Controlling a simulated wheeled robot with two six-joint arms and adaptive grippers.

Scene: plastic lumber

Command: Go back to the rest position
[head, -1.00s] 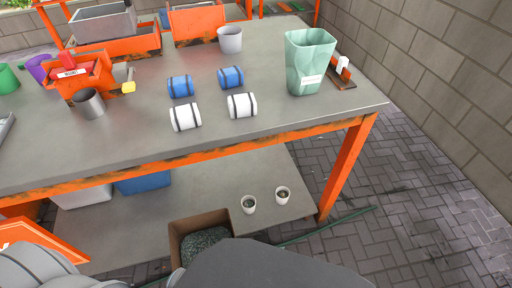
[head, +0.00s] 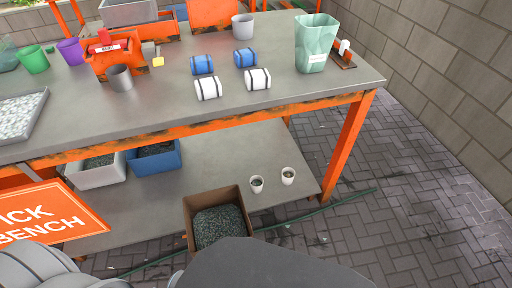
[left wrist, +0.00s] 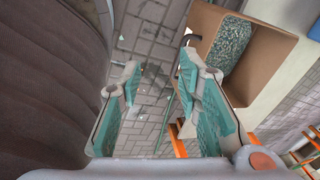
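In the left wrist view my left gripper (left wrist: 158,85) is open and empty, its two teal-padded fingers apart over the paved floor. The cardboard box (left wrist: 276,50) of grey-green flakes shows beyond its right finger. Neither gripper shows in the head view; only grey parts of my own body show at its bottom edge. My right gripper is out of view. On the bench (head: 240,110) stand two blue rolls (head: 202,65) and two white rolls (head: 208,88) with dark bands, all apart from any gripper.
A pale green bin (head: 313,45) stands at the bench's right end. An orange machine (head: 112,55), cups and a tray of flakes (head: 22,115) are on the left. An orange sign (head: 50,213) and the cardboard box (head: 217,215) are low in front. Paved floor at right is mostly clear.

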